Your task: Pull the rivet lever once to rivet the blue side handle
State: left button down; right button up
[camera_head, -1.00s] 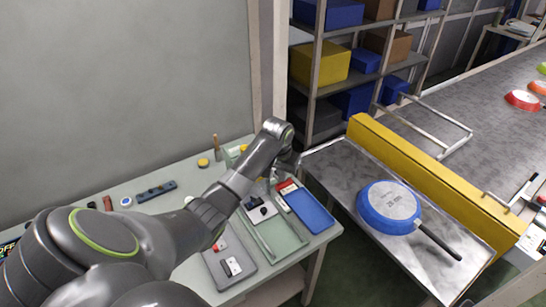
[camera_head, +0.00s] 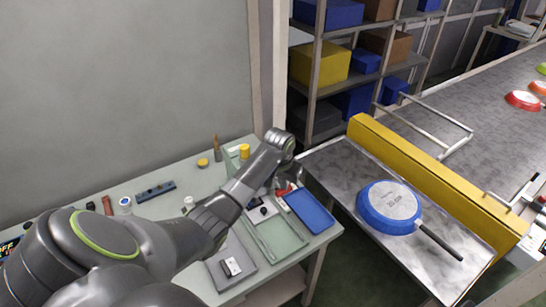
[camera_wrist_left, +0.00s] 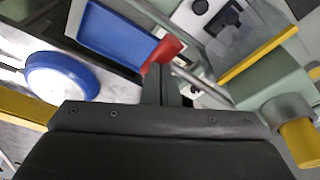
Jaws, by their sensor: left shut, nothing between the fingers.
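The blue pan (camera_head: 372,214) lies upside down on the metal table, its black long handle pointing front right. It also shows in the left wrist view (camera_wrist_left: 62,78). No blue side handle can be made out on it. My left gripper (camera_wrist_left: 160,72) is shut and empty, its fingertips right by a red grip (camera_wrist_left: 164,50) that looks like the rivet lever's. Whether they touch I cannot tell. A metal rod (camera_wrist_left: 200,82) runs beside the fingers. In the head view the red part (camera_head: 283,188) is half hidden by my left gripper. My right gripper is not in view.
A blue tray (camera_head: 312,212) lies right of the red part on the green workbench (camera_head: 165,208). A yellow knob (camera_head: 244,151) stands behind my wrist; a yellow cylinder (camera_wrist_left: 297,142) is close at right in the wrist view. A yellow barrier (camera_head: 430,180) borders the conveyor.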

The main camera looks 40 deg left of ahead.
pick_arm(q)
jog(key=shift+w+p+v, duration=0.25)
jog(key=shift+p+v, duration=0.95)
jog(key=shift+p, duration=0.05)
jog(key=w+v, duration=0.1)
jog(key=v, duration=0.6)
jog(key=shift+w+a+r, duration=0.15)
jog(key=shift+w+r, duration=0.1)
jog(key=shift+r, duration=0.1)
jog(key=shift+f, duration=0.1)
